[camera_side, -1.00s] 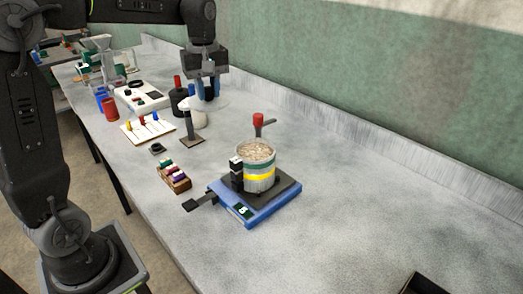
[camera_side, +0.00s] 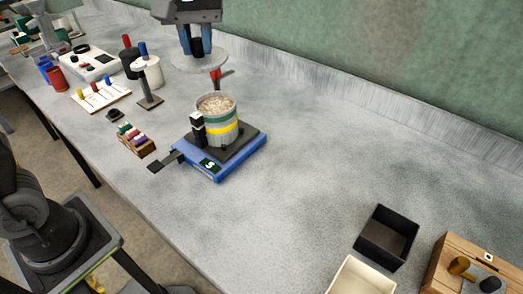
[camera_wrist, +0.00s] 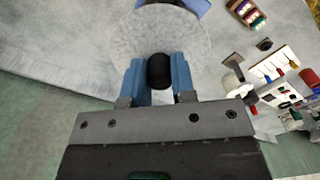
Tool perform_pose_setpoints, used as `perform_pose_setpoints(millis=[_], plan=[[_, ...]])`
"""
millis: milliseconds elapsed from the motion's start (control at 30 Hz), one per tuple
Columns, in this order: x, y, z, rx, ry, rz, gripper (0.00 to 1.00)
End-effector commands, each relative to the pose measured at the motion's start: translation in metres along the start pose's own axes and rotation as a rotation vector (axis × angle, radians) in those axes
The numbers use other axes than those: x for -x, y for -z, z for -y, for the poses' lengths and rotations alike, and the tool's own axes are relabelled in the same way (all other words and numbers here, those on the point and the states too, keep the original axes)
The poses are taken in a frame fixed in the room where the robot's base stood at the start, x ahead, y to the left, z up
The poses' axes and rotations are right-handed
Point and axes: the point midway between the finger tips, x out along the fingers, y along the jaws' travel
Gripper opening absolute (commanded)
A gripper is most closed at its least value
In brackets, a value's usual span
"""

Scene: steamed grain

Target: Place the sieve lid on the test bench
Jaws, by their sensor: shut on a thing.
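The sieve lid (camera_side: 214,62) is a pale grey disc with a black knob. My gripper (camera_side: 195,46) points down over it, its blue fingers shut on the knob. In the wrist view the lid (camera_wrist: 128,40) spreads past my fingertips (camera_wrist: 158,72), with the black knob between them. The lid is behind the filled pot (camera_side: 217,122), near the wall side of the test bench (camera_side: 310,150). I cannot tell whether the lid clears the bench surface. The pot has green and yellow bands, holds pale grain and is uncovered.
The pot stands on a blue scale (camera_side: 235,166); a red-topped handle (camera_side: 215,77) is behind it. A white bottle (camera_side: 148,72) and a black bottle (camera_side: 130,62) stand left of the lid. A black bin (camera_side: 387,236) is at front right. The bench between is clear.

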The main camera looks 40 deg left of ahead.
Motion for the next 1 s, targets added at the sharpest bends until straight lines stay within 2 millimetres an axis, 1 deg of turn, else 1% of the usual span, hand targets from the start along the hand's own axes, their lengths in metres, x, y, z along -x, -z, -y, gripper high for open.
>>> perform_pose_setpoints(millis=[33,100,300,367,467,500,567,600,667,700,733,800,900,1000], plan=[[0.0,-0.013,-0.007,-0.047,-0.001,0.0,0.0],[0.0,-0.026,-0.014,-0.099,-0.001,0.0,0.0],[-0.001,-0.06,-0.027,-0.219,0.0,0.0,0.0],[-0.015,-0.056,-0.026,-0.208,0.004,0.003,0.0],[-0.035,-0.056,-0.025,-0.206,0.004,0.004,0.0],[-0.045,-0.056,-0.025,-0.206,0.005,0.004,0.0],[-0.06,-0.056,-0.025,-0.205,0.005,0.004,0.0],[-0.074,-0.056,-0.025,-0.205,0.006,0.005,0.0],[-0.093,-0.056,-0.025,-0.205,0.007,0.005,0.0],[-0.107,-0.056,-0.025,-0.205,0.008,0.007,0.0],[-0.116,-0.056,-0.024,-0.204,0.007,0.006,0.0],[-0.14,-0.056,-0.025,-0.204,0.007,0.006,0.0],[-0.167,-0.056,-0.025,-0.204,0.005,0.005,0.0],[-0.183,-0.055,-0.025,-0.204,0.003,0.003,0.0]])
